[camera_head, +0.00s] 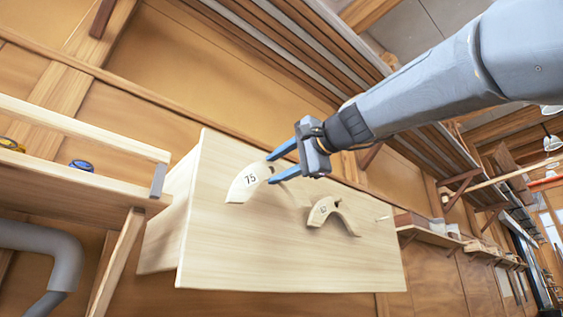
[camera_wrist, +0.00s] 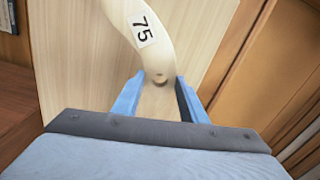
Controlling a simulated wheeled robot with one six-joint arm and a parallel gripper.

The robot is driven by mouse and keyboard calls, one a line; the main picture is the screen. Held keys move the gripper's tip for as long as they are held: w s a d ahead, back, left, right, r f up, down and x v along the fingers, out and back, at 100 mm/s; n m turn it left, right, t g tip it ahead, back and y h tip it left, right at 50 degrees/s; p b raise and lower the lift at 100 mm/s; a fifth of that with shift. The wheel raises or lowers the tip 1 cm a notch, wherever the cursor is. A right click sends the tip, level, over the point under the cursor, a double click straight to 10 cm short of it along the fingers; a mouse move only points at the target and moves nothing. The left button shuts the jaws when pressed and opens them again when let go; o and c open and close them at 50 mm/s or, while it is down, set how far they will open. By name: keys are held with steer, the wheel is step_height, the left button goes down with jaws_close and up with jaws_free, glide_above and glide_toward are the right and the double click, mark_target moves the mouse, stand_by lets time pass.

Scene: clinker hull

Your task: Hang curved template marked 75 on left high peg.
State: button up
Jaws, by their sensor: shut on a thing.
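The curved template marked 75 (camera_head: 243,184) is pale wood with a white number label. My gripper (camera_head: 271,168) is shut on it in front of the pale board (camera_head: 290,262). In the wrist view the template (camera_wrist: 150,45) curves up from between my two blue fingers (camera_wrist: 158,84), and a small dark hole shows near its held end. I cannot tell whether the template touches the board. The left high peg is not visible; the template and my gripper cover part of the board there.
A second curved template (camera_head: 335,212), its number unclear, hangs on the board to the right. A bare peg (camera_head: 383,218) sticks out farther right. A wooden shelf (camera_head: 75,165) with a blue tape roll (camera_head: 81,165) is close on the left. A grey pipe (camera_head: 50,250) is below it.

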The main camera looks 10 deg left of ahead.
mark_target(268, 175)
steer(key=shift+p+x, duration=0.5)
steer(key=shift+x, duration=0.65)
steer(key=shift+w+a+f, duration=0.35)
steer(key=shift+w+a, duration=0.1)
steer(key=shift+a, duration=0.15)
steer(key=o, duration=1.4)
steer(key=shift+f+b, duration=0.1)
steer(key=shift+b, duration=0.2)
